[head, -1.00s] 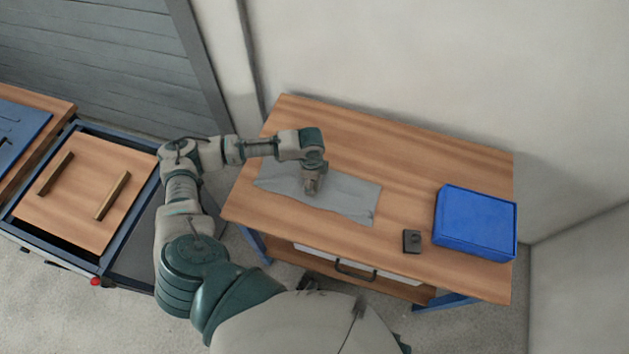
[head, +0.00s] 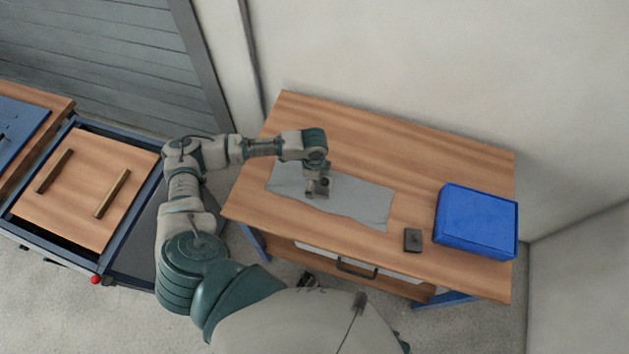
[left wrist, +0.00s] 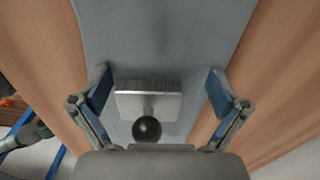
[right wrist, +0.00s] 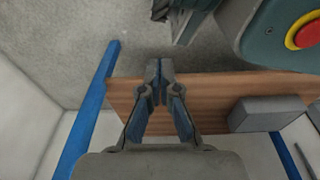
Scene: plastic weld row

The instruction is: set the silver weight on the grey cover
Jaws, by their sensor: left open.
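The silver weight (left wrist: 148,101) is a flat metal block with a round black knob. In the left wrist view it is between the fingers of my left gripper (left wrist: 155,92), with a gap on each side. It appears to rest on the grey cover (left wrist: 160,40). My left gripper (head: 317,193) is open and points down over the cover (head: 355,202) in the head view, hiding most of the weight there. The cover is a thin, wavy-edged sheet lying on the table. My right gripper (right wrist: 160,72) has its fingertips together and holds nothing visible.
A blue box (head: 475,222) stands at the right of the wooden table (head: 400,145). A small dark grey block (head: 412,240) is beside it. A drawer handle (head: 356,270) is at the front. The table's back half is clear. A wooden lid (head: 85,190) lies left.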

